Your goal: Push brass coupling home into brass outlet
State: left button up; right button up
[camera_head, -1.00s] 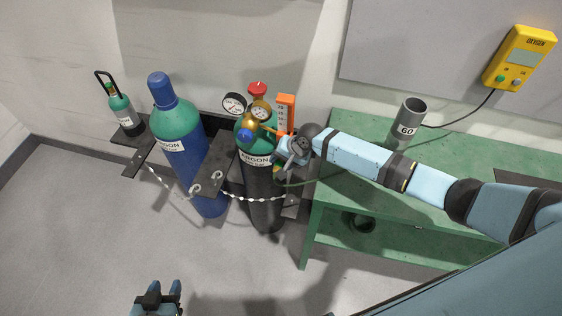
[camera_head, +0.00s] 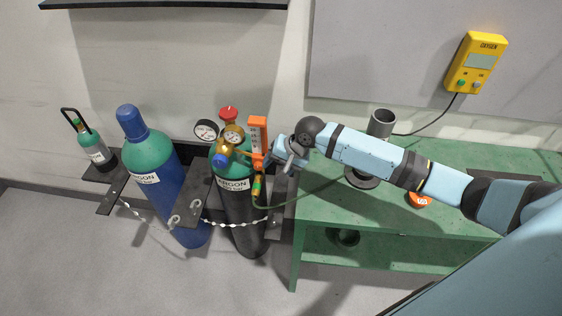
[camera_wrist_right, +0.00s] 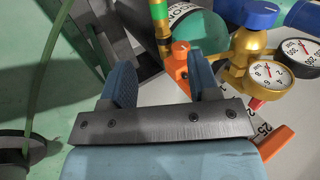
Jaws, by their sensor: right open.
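The brass coupling (camera_wrist_right: 163,40) is on the end of the green hose, beside its green and yellow sleeve (camera_wrist_right: 157,12). In the head view the sleeve (camera_head: 257,187) hangs under the orange flowmeter (camera_head: 258,136). The coupling meets the orange-knobbed fitting (camera_wrist_right: 181,48) below the flowmeter. The brass outlet is not distinct there, and I cannot tell how deep the coupling sits. My right gripper (camera_head: 284,152) is open and empty, just right of the flowmeter; its two blue fingers (camera_wrist_right: 160,82) point toward the fitting in the wrist view. My left gripper is out of view.
The brass regulator (camera_wrist_right: 243,55) with two gauges and a blue knob is close to the right fingers. Argon cylinders (camera_head: 150,165) stand chained on the left. The green bench (camera_head: 460,225) lies under my right arm, with a grey tube (camera_head: 381,122) on it.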

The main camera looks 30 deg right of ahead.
jog(key=shift+v, duration=1.1)
jog(key=s+a+f+n+t, duration=0.3)
jog(key=s+a+f, duration=0.15)
jog(key=s, duration=0.25)
jog(key=s+a+f+n+t, duration=0.3)
jog(key=s+f+n, duration=0.15)
jog(key=s, duration=0.35)
jog(key=s+d+f+n+t+h, duration=0.1)
jog(key=s+d+n, duration=0.1)
jog(key=s, duration=0.6)
jog(key=shift+s+d+f+t+h, duration=0.25)
jog(key=shift+s+t+h, duration=0.05)
jog(key=shift+h, duration=0.1)
jog(key=shift+c, duration=1.2)
jog(key=shift+d, duration=0.1)
